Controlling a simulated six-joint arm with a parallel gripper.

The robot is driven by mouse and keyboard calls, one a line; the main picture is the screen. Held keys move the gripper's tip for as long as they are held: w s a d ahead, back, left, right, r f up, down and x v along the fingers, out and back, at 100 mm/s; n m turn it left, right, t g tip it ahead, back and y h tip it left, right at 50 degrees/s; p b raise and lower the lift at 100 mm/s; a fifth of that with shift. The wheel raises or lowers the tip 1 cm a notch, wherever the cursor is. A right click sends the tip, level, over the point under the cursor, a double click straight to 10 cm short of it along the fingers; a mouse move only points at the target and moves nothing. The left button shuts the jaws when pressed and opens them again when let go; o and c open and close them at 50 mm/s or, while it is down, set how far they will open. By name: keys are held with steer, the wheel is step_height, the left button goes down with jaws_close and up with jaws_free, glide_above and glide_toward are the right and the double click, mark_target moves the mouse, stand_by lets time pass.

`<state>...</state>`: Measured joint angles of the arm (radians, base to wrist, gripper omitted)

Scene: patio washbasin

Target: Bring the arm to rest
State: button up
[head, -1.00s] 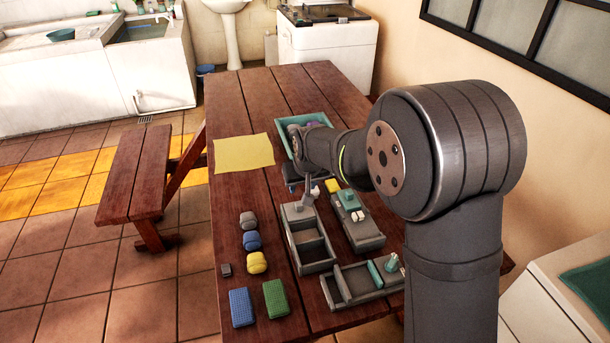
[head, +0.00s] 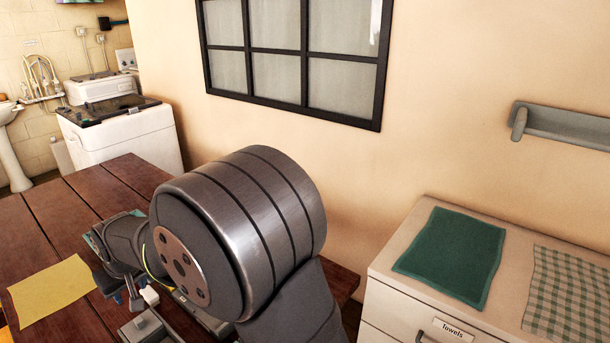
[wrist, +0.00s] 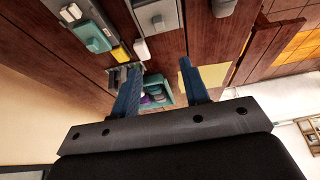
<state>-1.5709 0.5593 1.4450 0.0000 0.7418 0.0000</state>
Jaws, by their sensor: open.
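My arm reaches out over the dark red wooden table (head: 28,240) in the head view. My gripper (wrist: 160,67) shows in the wrist view with its two blue fingers spread apart and nothing between them. In the head view its fingers are mostly hidden behind my arm. In the wrist view a teal tray (wrist: 166,98) holding small dark and purple things lies beyond the fingers, partly covered by one of them. A yellow sheet (wrist: 212,74) lies beside the other finger and also shows at the left in the head view (head: 50,290).
Grey organizers (wrist: 157,15) and a small yellow block (wrist: 121,53) are on the table in the wrist view. In the head view, a towel cabinet (head: 385,285) with a green towel (head: 450,255) stands right of my arm. A wall shelf (head: 565,125) and barred window (head: 295,55) are behind.

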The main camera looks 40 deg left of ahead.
steer(key=x, duration=1.7)
steer(key=shift+f, duration=0.25)
steer(key=v, duration=1.7)
glide_toward(138, 319)
steer(key=x, duration=0.9)
steer(key=d, duration=0.8)
steer(key=shift+d+r, duration=0.2)
steer(key=v, duration=1.7)
steer(key=shift+r, duration=0.15)
